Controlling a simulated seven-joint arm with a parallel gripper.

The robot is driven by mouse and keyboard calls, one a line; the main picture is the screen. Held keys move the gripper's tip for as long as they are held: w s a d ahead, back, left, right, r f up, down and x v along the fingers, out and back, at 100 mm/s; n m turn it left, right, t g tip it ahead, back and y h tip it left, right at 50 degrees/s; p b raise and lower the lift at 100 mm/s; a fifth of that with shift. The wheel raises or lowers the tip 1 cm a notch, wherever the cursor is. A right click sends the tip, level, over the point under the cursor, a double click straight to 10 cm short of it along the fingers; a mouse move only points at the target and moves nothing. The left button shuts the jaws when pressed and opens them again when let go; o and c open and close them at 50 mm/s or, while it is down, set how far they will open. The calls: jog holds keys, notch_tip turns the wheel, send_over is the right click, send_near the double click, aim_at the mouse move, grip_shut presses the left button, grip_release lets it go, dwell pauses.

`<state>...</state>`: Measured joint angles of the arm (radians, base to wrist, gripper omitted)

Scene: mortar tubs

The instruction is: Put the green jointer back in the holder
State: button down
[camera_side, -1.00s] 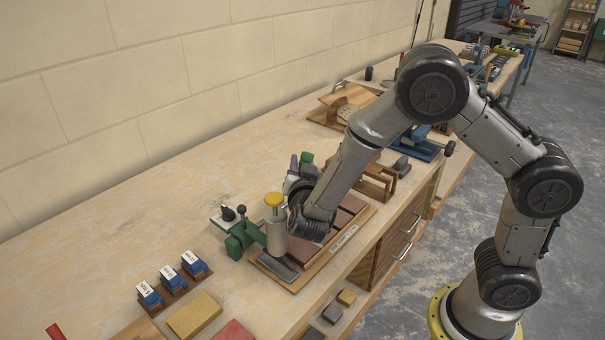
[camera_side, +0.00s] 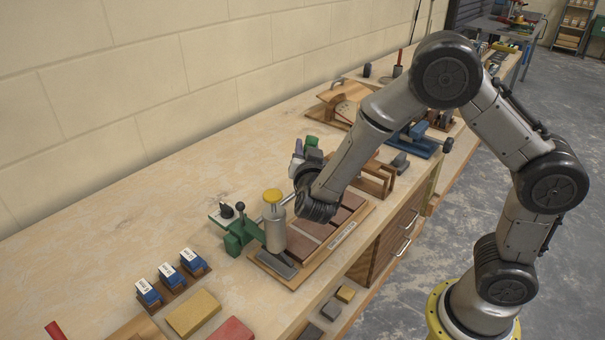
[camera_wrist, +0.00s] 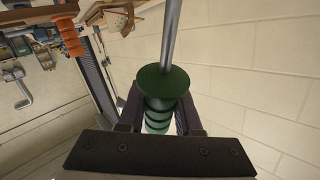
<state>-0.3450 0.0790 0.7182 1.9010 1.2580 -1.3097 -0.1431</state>
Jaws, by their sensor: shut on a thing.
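The green jointer shows in the wrist view as a ribbed green handle (camera_wrist: 162,88) with a grey metal rod running up out of the picture. My gripper (camera_wrist: 158,112) is shut on the handle, with a dark finger on each side. In the side view, a bit of green (camera_side: 312,142) shows at my gripper (camera_side: 304,152), above the bench and behind the tile tray; my wrist hides most of it. A wooden rack (camera_side: 374,184) stands right of my wrist, partly hidden by my arm. I cannot tell whether it is the holder.
A wooden tray (camera_side: 318,256) with brown tiles lies below my wrist. A green clamp tool (camera_side: 238,238) and a grey cylinder with a yellow top (camera_side: 275,232) stand left of it. Blue boxes (camera_side: 168,274) are at the front left.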

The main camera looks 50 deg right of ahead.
jog(key=s+d+n+t+h, duration=0.1)
jog(key=s+d, duration=0.3)
jog(key=d, duration=0.6)
jog(key=s+d+n+t+h, duration=0.1)
jog(key=s+d, duration=0.4)
jog(key=d, duration=0.6)
jog(key=shift+d+r+n+t+h, duration=0.15)
jog(key=shift+r+n+t+h, duration=0.2)
jog(key=shift+n, duration=0.35)
jog(key=shift+f, duration=0.1)
jog(key=shift+f, duration=1.7)
jog(key=shift+f, duration=0.15)
jog(key=shift+f, duration=1.05)
jog(key=shift+f, duration=0.1)
